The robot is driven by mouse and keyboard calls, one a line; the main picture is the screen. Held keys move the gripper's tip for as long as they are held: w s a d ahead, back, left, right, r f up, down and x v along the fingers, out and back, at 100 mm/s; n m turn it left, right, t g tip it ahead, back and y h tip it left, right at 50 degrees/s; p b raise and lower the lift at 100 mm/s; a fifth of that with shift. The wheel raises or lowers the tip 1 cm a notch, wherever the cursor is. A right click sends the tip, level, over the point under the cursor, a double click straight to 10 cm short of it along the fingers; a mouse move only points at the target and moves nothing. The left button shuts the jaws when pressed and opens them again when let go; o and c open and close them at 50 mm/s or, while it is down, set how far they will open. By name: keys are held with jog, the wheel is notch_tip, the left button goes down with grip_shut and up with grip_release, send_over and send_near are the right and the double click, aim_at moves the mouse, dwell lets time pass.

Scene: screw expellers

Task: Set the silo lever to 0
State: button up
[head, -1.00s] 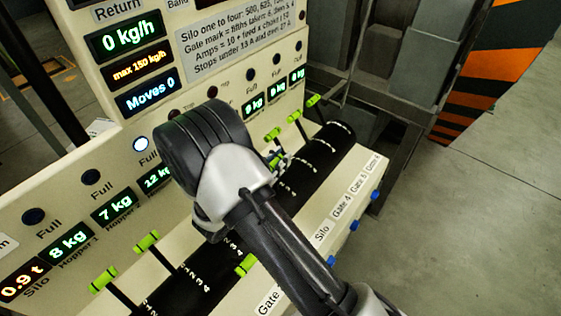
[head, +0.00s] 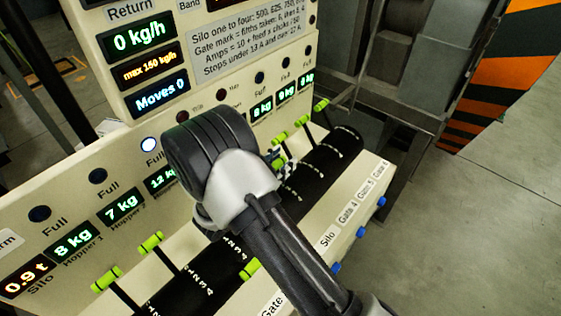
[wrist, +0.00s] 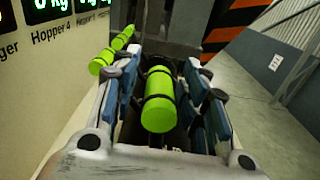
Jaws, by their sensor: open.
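A black lever with a bright green handle (wrist: 159,100) stands between my gripper's (wrist: 163,95) blue-padded fingers in the wrist view. The fingers are open, one on each side of the handle, and I cannot tell whether either touches it. In the head view my gripper (head: 280,160) is mostly hidden behind my wrist, with a bit of green beside it. A "Silo" label (head: 327,240) is on the front of the panel, to the right of my arm. I cannot read the held-around lever's mark, because my arm covers that part.
Other green-handled levers stand at lower left (head: 151,242) and beyond my gripper (head: 301,122). Black drums with white number marks (head: 328,150) lie along the panel. A display reads "Moves 0" (head: 160,92). Blue knobs (head: 381,202) line the front edge. Open floor lies at right.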

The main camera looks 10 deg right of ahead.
jog(key=v, duration=1.2)
jog(key=shift+c, duration=0.5)
